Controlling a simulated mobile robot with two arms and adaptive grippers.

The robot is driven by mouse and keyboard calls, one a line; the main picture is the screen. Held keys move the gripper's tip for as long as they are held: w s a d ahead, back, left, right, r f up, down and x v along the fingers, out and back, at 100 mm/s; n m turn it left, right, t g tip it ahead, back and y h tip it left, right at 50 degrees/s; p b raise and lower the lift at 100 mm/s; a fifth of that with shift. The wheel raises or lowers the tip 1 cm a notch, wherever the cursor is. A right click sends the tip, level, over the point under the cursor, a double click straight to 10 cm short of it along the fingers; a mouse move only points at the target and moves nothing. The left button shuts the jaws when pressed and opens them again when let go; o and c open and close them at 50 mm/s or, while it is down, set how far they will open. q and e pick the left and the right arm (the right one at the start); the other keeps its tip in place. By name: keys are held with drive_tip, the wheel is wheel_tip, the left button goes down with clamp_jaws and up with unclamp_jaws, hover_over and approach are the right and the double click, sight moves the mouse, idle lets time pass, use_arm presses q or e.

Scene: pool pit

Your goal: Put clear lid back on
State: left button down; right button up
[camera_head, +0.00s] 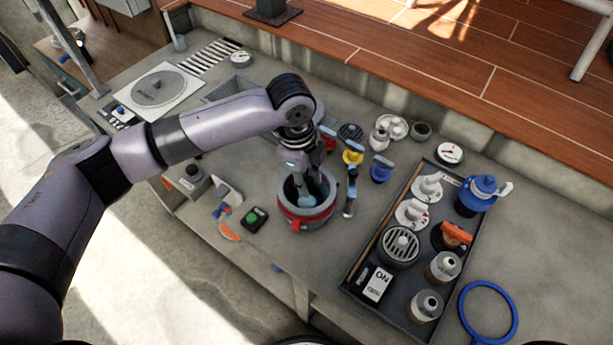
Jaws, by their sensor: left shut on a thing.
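My left gripper (308,192) points down into the mouth of a round grey pot (305,222) with a red band around it. Its fingers are shut on a small pale blue thing (305,201) inside the pot's rim; the fingers hide part of it, and I cannot tell what it is. A blue ring (464,309) lies at the bench's front right, with the grey surface showing through its middle. I cannot tell whether it is the clear lid or an open hoop. My right gripper is not in view.
A dark tray (349,285) with bottles, fittings and an ON switch stands right of the pot. Colored valves (381,170) sit close behind it. A green-button box (254,218) is at its left.

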use_arm(q)
drive_tip(key=shift+f, duration=0.15)
idle(0.4)
drive_tip(key=shift+f, duration=0.7)
drive_tip(key=shift+f, duration=0.35)
idle(0.6)
drive_tip(key=c, duration=1.3)
unclamp_jaws()
drive_tip(key=shift+o, duration=0.9)
drive_tip(key=shift+r, duration=0.1)
